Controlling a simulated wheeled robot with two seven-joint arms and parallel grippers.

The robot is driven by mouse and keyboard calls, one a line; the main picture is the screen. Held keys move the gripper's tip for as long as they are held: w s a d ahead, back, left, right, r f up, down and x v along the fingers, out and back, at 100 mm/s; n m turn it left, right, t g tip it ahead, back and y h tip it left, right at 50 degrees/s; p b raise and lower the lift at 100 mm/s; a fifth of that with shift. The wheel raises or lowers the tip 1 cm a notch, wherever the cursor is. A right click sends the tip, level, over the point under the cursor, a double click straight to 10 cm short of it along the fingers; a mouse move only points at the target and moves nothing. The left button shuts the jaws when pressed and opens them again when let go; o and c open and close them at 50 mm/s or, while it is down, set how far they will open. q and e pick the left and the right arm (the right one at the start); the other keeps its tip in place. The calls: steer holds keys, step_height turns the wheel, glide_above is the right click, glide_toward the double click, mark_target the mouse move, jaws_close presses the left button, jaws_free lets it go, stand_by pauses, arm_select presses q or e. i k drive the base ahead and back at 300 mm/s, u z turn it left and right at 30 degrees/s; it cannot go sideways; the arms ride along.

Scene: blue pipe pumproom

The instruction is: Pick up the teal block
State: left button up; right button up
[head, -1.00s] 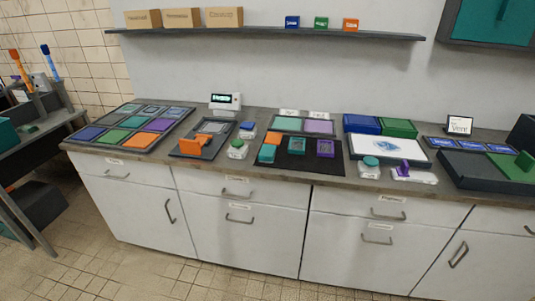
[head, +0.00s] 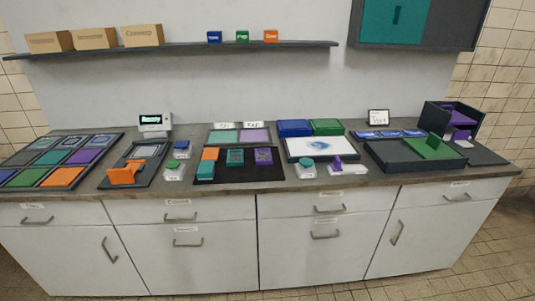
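A plain teal block (head: 204,171) sits at the left front corner of a black mat (head: 250,174) on the counter. An orange block (head: 210,154) is just behind it. A second teal piece with a dark marking (head: 235,157) stands on the mat to the right, and a purple marked piece (head: 263,156) stands beside that. Neither of my grippers is in view.
An orange-handled device (head: 125,174) stands left of the mat, and a white base with a green knob (head: 174,169) lies between them. A white panel (head: 320,148) is to the right. A shelf (head: 190,45) runs above the counter.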

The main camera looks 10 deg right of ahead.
mark_target(205, 172)
steer(key=u, duration=2.9)
steer(key=k, duration=1)
steer(key=z, duration=1.3)
steer(key=i, duration=0.5)
